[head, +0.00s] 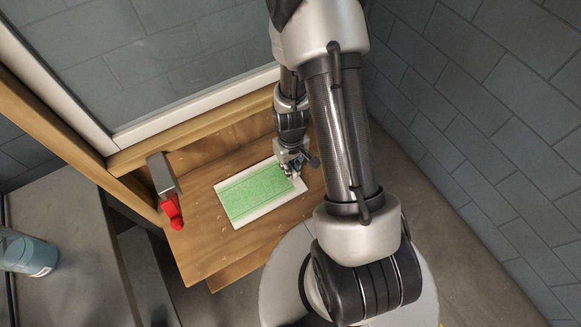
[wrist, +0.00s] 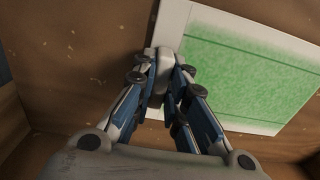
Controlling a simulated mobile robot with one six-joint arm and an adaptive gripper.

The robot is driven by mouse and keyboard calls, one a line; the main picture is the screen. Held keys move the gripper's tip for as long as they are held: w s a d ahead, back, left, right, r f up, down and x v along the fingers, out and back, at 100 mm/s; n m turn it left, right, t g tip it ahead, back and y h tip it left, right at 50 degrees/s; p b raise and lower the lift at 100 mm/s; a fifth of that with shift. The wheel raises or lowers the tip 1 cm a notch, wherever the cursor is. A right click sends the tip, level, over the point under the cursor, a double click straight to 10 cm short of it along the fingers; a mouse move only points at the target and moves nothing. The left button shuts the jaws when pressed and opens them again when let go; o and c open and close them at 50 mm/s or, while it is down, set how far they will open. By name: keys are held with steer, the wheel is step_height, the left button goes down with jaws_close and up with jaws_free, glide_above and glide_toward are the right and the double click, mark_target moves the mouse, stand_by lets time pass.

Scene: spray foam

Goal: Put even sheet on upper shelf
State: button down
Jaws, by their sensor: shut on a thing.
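The sheet (head: 258,192) is a flat white panel with a green face, lying over a brown wooden surface (head: 205,245). In the head view I cannot tell whether it touches the wood. In the wrist view the sheet (wrist: 250,68) fills the upper right, tilted in the picture. My gripper (head: 293,170) is at the sheet's right end, near its upper right corner. In the wrist view my gripper (wrist: 165,75) has its fingertips close together at the sheet's near left edge, shut on it. The fingers hide part of that edge. I cannot tell which surface is the upper shelf.
A grey tool with a red end (head: 168,192) lies on the wood left of the sheet. A blue bottle (head: 30,256) is at far left. A framed glass pane (head: 150,60) stands behind the wood. A grey tiled wall (head: 480,120) is at right.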

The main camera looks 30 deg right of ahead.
steer(key=shift+r, duration=0.1)
steer(key=c, duration=1.6)
jaws_free()
step_height(320, 180, up, 20)
steer(key=a+t+p, duration=0.1)
steer(key=a+p, duration=0.1)
steer(key=p, duration=0.3)
steer(key=s+a+r+t, duration=0.1)
steer(key=s+a+r, duration=0.2)
steer(key=s+r, duration=0.3)
steer(key=s+a+r+t, duration=0.2)
steer(key=s+r, duration=0.4)
steer(key=r, duration=0.8)
steer(key=shift+s+a+t, duration=0.3)
steer(key=shift+s+a, duration=0.1)
steer(key=shift+a, duration=0.5)
